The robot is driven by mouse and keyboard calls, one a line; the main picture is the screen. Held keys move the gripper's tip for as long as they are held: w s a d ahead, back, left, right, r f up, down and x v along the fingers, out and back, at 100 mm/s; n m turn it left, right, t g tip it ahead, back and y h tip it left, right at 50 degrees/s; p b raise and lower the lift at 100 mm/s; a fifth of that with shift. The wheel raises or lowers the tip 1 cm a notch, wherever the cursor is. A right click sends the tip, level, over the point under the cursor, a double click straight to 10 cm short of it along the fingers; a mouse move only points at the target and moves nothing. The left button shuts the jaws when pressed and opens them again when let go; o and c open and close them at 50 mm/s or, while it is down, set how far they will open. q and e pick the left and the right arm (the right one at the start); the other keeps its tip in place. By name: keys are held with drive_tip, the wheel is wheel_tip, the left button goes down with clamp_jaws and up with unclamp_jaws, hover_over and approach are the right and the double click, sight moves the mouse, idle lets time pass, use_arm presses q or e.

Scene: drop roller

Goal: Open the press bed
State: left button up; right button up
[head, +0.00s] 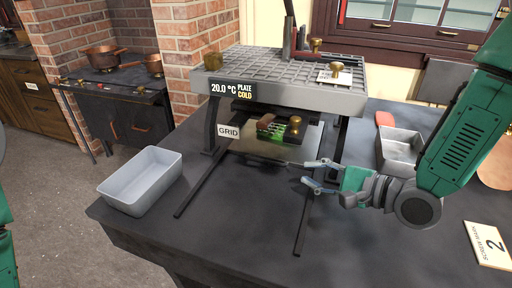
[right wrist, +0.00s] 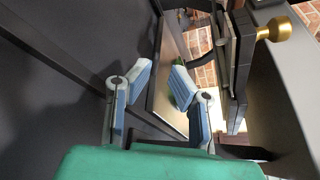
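The press (head: 270,85) stands on the dark table, with a grey ribbed top plate and a sign reading 20.0 °C, PLATE COLD. Beneath it lies the flat, tan-metallic press bed (head: 262,148), between two dark rails that reach toward the front. A dark block with a brass knob (head: 295,122) and a green patch sit above the bed. My right gripper (head: 303,173) is open and empty at the bed's front right corner; contact is unclear. In the right wrist view its fingers (right wrist: 163,76) are apart, with the bed's edge beyond them. My left gripper is out of view.
A grey empty tub (head: 141,182) stands at the table's left. A grey tray (head: 400,150) is behind my right arm. A card marked 2 (head: 490,244) lies at right. A GRID label (head: 228,131) hangs at the press's left leg. The front table is clear.

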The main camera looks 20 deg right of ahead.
drive_tip(key=shift+w+a, duration=0.15)
drive_tip(key=b, duration=0.2)
approach(257, 161)
drive_tip(key=x, duration=0.3)
drive_tip(key=shift+w+a+f, duration=0.1)
drive_tip(key=shift+a, duration=0.2)
drive_tip(key=x, duration=0.4)
drive_tip(key=shift+w+d+f, duration=0.15)
drive_tip(key=shift+w+f, duration=0.05)
drive_tip(key=shift+w, duration=0.35)
drive_tip(key=shift+w+f, duration=0.1)
drive_tip(key=shift+w, duration=0.3)
drive_tip(key=shift+a, duration=0.75)
clamp_jaws()
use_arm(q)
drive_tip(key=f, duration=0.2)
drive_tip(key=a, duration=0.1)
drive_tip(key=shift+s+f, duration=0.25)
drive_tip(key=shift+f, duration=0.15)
